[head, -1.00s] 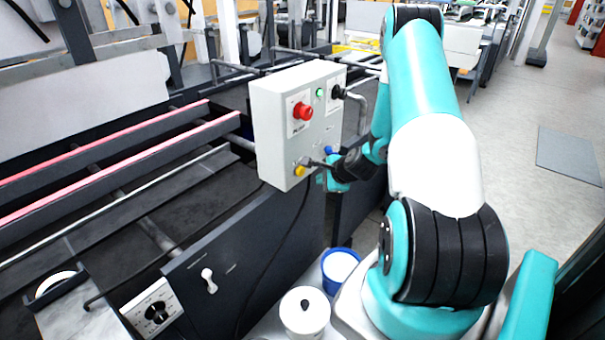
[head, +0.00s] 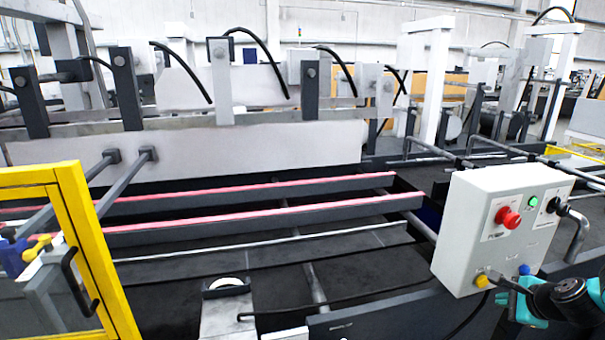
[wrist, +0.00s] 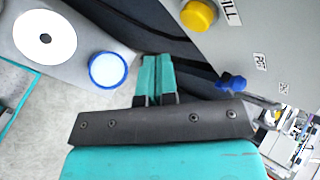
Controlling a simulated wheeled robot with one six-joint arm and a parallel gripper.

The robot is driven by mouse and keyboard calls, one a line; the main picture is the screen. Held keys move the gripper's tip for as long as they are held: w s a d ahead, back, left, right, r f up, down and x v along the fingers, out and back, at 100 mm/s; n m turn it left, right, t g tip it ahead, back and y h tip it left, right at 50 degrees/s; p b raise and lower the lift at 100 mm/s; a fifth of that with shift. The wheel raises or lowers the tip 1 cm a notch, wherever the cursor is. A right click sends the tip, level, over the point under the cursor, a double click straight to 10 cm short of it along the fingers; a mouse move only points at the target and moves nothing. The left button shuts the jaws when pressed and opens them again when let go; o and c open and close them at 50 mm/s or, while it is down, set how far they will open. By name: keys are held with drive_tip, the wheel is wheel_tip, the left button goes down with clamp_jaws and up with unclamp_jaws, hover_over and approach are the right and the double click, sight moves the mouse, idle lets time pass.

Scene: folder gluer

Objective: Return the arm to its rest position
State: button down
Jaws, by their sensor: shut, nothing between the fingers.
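My gripper (wrist: 157,65) is shut and empty; its two teal fingers lie side by side in the wrist view. In the head view, the end of my arm (head: 522,303) shows at the lower right, in front of the lower part of a pale control box (head: 470,215). It is close to the yellow button (head: 482,281) and the blue knob (head: 524,269). Whether it touches the box I cannot tell. In the wrist view the yellow button (wrist: 198,14) and blue knob (wrist: 232,82) are right of the fingers. Most of my arm is outside the head view.
The box also bears a red button (head: 508,218), a green button (head: 533,202) and a black switch (head: 557,205). Machine rails (head: 260,215) fill the middle. A yellow-framed guard (head: 90,245) stands at left. A blue-rimmed container (wrist: 108,70) is near the fingers in the wrist view.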

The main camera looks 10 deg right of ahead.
drive_tip(key=a+r+n+g+y, duration=0.1)
drive_tip(key=a+r+n+y, duration=0.1)
drive_tip(key=a+r+n, duration=0.5)
drive_tip(key=a+r+n+g+y+b, duration=0.15)
drive_tip(key=a+r+n, duration=0.25)
drive_tip(key=a, duration=0.7)
drive_tip(key=a+r+n+g+y+p, duration=0.1)
drive_tip(key=a+r+n+g+y, duration=0.1)
drive_tip(key=a+r+n, duration=0.5)
drive_tip(key=s+a+r+n+g, duration=0.2)
drive_tip(key=s+a+n, duration=0.4)
drive_tip(key=s, duration=0.4)
drive_tip(key=s+a+r+n+g+b, duration=0.1)
drive_tip(key=s+a+r+n, duration=0.3)
drive_tip(key=s+a, duration=0.5)
drive_tip(key=s+n+g+h, duration=0.1)
drive_tip(key=n, duration=0.1)
drive_tip(key=shift+n, duration=0.4)
drive_tip(key=shift+w+g, duration=0.2)
drive_tip(key=shift+g, duration=0.05)
